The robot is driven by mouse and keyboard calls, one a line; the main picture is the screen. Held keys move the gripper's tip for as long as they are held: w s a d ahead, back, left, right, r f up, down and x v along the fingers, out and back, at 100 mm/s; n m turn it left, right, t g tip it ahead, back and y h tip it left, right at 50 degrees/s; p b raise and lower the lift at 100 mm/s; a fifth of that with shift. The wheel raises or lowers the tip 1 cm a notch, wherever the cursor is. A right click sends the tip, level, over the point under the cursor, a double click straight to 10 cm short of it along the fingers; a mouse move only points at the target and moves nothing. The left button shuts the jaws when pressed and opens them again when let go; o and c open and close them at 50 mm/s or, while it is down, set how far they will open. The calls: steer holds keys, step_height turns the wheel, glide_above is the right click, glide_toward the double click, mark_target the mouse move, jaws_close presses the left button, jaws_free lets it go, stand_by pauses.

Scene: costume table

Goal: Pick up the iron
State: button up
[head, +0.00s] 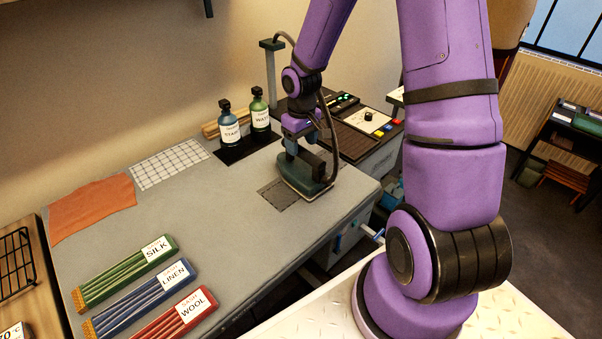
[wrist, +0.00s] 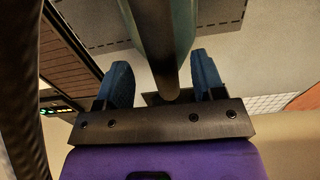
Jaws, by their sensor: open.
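In the wrist view, the two blue fingers of my gripper (wrist: 160,85) are apart, one on each side of the dark iron handle (wrist: 155,45). A gap shows between each finger and the handle. My gripper hides part of the iron's top in the head view.
Two bottles, blue (head: 228,124) and green (head: 259,110), stand on a dark mat behind the iron. A control panel (head: 362,122) lies to the right. Silk, linen and wool bundles (head: 135,285) lie at the front left. An orange cloth (head: 92,207) lies at the left. The table's middle is clear.

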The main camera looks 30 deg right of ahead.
mark_target(301, 157)
steer(key=shift+f, duration=2.6)
jaws_close()
